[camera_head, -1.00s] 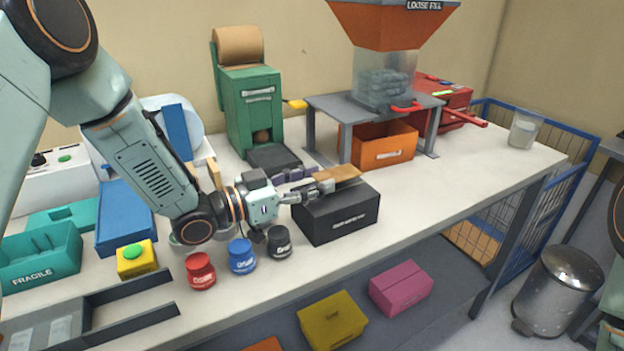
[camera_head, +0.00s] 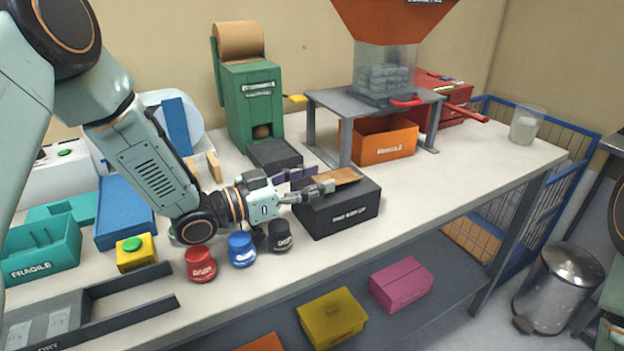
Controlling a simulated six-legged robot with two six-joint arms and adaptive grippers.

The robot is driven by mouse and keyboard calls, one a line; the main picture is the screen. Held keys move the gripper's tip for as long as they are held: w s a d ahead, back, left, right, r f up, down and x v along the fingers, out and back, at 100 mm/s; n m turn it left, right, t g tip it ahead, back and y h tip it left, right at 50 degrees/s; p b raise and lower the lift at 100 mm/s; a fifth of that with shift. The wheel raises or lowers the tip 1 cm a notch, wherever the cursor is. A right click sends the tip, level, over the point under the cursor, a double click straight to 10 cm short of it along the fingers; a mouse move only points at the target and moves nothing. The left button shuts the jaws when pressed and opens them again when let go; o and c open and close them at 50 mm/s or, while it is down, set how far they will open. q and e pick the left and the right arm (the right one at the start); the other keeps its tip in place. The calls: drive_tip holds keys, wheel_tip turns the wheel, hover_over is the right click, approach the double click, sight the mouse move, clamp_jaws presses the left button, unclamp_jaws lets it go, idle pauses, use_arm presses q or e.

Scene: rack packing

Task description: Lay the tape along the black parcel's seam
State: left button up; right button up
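The black parcel (camera_head: 338,212), a dark box with white lettering on its front, stands on the bench near the middle. A brown tape strip (camera_head: 343,177) shows on its top, looking nearly flat along it. My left gripper (camera_head: 327,188) reaches in from the left, its fingertips at the parcel's top beside the tape's near left end. I cannot tell whether they touch or grip the tape. Part of the parcel's top left is hidden by the fingers. My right gripper is out of view.
Red (camera_head: 201,264), blue (camera_head: 241,249) and black (camera_head: 279,236) jars stand in front of my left wrist. A green tape dispenser (camera_head: 252,105) stands behind, with purple pieces (camera_head: 297,175) near the parcel. An orange bin (camera_head: 383,143) is behind right. The bench right of the parcel is clear.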

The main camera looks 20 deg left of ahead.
use_arm(q)
drive_tip(key=o, duration=0.4)
